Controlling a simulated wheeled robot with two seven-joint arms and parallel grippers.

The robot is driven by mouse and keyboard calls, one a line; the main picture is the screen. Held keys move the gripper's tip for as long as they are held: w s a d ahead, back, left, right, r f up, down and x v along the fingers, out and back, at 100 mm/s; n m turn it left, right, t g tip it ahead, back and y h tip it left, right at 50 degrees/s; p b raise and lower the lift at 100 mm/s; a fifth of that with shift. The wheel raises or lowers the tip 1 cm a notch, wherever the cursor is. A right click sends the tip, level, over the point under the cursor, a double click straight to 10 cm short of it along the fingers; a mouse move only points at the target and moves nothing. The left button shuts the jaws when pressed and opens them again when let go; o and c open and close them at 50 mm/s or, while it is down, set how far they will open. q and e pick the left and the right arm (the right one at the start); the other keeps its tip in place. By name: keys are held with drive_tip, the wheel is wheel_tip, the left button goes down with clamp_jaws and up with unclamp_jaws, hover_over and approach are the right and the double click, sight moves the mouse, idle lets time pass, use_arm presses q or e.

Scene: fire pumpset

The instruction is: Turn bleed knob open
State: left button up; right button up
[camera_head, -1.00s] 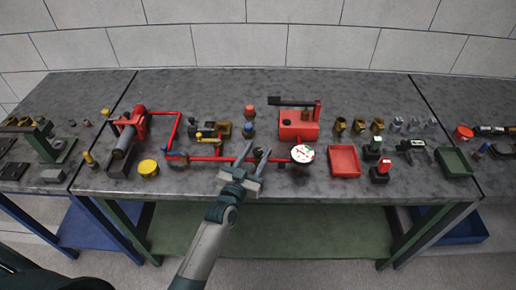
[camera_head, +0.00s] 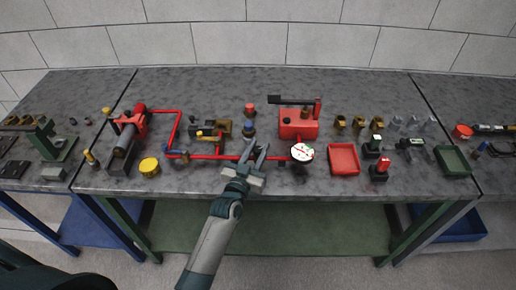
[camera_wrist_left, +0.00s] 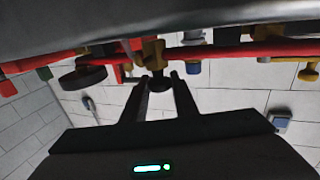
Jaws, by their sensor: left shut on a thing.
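The dark bleed knob (camera_wrist_left: 158,85) sits on a brass fitting (camera_wrist_left: 153,52) on the red pipe (camera_wrist_left: 225,54) in the left wrist view. The fingers of my left gripper (camera_wrist_left: 160,81) are on both sides of the knob, shut on it. In the head view my left gripper (camera_head: 257,150) reaches the red pipe (camera_head: 215,156) just left of the white-faced gauge (camera_head: 302,152). The gripper mostly hides the knob there. The gauge's dark round back (camera_wrist_left: 82,75) shows in the left wrist view. My right gripper is not in view.
A red pump box (camera_head: 298,125) with a black lever stands behind the gauge. A red tray (camera_head: 344,160) lies to the right.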

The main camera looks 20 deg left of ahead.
use_arm(q)
drive_tip(key=shift+r+n+y+p, duration=0.15)
drive_tip(key=shift+n+y+p, duration=0.2)
drive_tip(key=shift+y, duration=0.25)
drive_tip(key=shift+n+y, duration=0.25)
drive_tip(key=shift+y, duration=0.05)
drive_tip(key=o, duration=1)
